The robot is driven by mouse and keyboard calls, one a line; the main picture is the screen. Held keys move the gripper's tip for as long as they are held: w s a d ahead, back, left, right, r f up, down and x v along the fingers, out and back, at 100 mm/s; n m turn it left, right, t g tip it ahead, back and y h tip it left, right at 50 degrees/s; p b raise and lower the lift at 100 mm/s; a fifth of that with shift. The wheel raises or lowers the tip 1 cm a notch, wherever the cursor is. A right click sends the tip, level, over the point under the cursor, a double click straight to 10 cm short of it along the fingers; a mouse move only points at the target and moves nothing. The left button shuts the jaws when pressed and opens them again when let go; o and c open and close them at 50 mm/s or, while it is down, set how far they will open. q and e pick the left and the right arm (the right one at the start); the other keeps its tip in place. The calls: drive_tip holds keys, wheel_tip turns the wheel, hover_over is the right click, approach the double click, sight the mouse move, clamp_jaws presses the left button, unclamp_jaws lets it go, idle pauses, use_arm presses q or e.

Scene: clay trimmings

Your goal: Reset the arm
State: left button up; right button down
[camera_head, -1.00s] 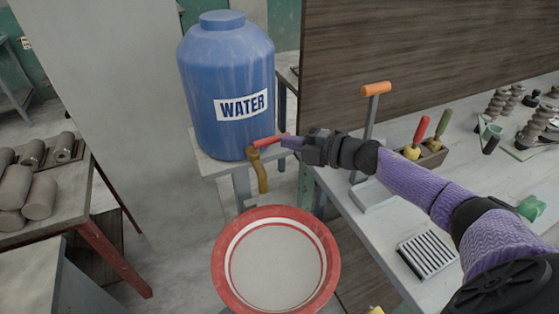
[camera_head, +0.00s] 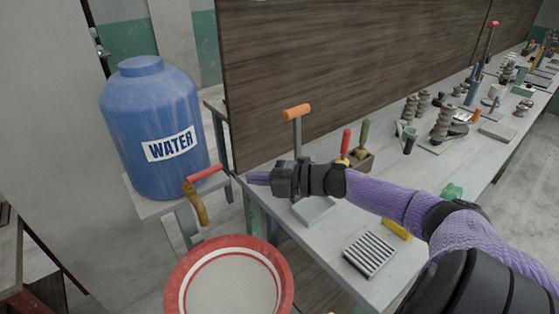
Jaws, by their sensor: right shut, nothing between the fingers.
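My right arm comes in from the lower right. Its gripper (camera_head: 258,177) is shut and empty, pointing left, a short gap in the picture from the tap's red handle (camera_head: 205,173). The yellowish tap (camera_head: 195,203) sits low on the front of the blue water barrel (camera_head: 155,120), which stands on a small pale stand (camera_head: 150,208). Below the tap is a red-rimmed white basin (camera_head: 230,244), cut by the lower frame edge. My left gripper is not in view.
A long workbench (camera_head: 300,247) runs back to the right under my right arm.

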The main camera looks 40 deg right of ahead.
drive_tip(key=f+v, duration=0.1)
drive_tip(key=v, duration=0.3)
drive_tip(key=s+a+f+m+g+h, duration=0.2)
drive_tip(key=s+a+f+m+h, duration=0.3)
drive_tip(key=a+f+m+h, duration=0.7)
drive_tip(key=s+a+m+g+y, duration=0.2)
drive_tip(key=s+a+m+g, duration=0.2)
drive_tip(key=s, duration=0.3)
drive_tip(key=s+a+m+g+y, duration=0.1)
drive_tip(key=s+a+m+g, duration=0.3)
drive_tip(key=s, duration=0.3)
drive_tip(key=s+f+g+b, duration=0.25)
drive_tip(key=f+b, duration=0.25)
drive_tip(key=f, duration=1.8)
use_arm(q)
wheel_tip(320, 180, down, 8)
drive_tip(key=b, duration=0.3)
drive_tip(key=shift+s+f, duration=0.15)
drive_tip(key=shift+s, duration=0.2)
use_arm(e)
drive_tip(key=s+d+f, duration=0.3)
drive_tip(key=s+f, duration=1.1)
drive_tip(key=shift+d+g, duration=0.15)
drive_tip(key=shift+g, duration=0.2)
